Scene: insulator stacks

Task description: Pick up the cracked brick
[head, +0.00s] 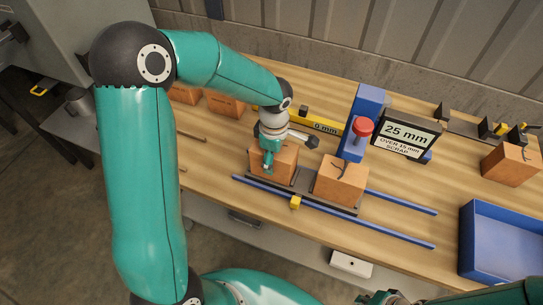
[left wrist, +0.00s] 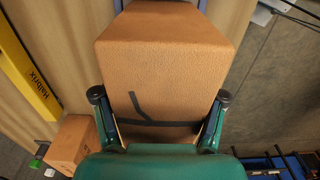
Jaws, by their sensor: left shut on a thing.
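My left gripper (head: 268,165) is shut on an orange-brown brick (head: 285,166) at the near middle of the bench. In the left wrist view the left gripper (left wrist: 158,120) has one finger on each side of this held brick (left wrist: 160,60). A dark bent line runs across its face there; I cannot tell whether it is a crack or shadow. A second brick (head: 341,182) just to the right has a dark crack-like line on top. A third brick (head: 510,165) at the far right also has dark marks. Part of my right gripper (head: 382,298) shows at the bottom edge, its fingers unclear.
A blue stand with a red knob (head: 362,127) and a "25 mm" sign (head: 408,132) stand behind the bricks. Blue rails (head: 335,212) run along the front. A yellow bar (head: 322,123) lies behind. A blue tray (head: 466,238) is at right. More bricks (head: 225,104) sit at back left.

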